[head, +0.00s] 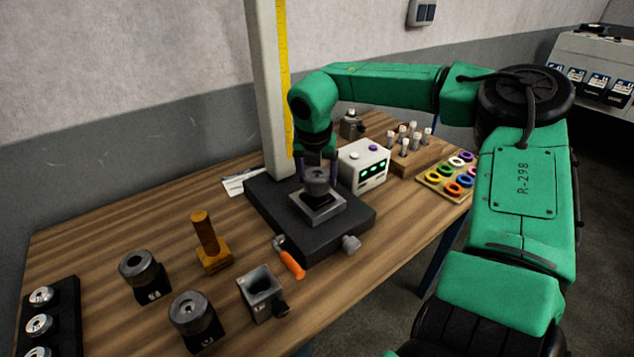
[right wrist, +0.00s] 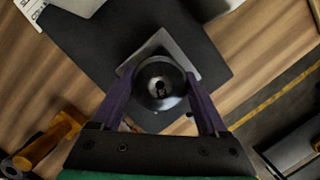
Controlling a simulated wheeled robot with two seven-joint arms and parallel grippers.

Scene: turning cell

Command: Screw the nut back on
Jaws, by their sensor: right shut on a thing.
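A dark round metal piece (head: 317,178), which looks like the nut, sits over a square grey plate (head: 332,209) on a black base (head: 270,206). My right gripper (head: 317,172) points down and is shut on this piece. In the right wrist view the round piece (right wrist: 159,83) shows a small central hole between the purple fingers, with the square plate (right wrist: 177,50) behind it. Whether it touches what is below, and any thread under it, is hidden. My left gripper is not in view.
An orange post (head: 206,236) on a yellow foot, two dark collars (head: 143,273) (head: 192,318) and a square open holder (head: 262,292) stand in front and left. An orange-handled crank (head: 290,262) sits at the base. A white box (head: 363,166) stands close right of my gripper.

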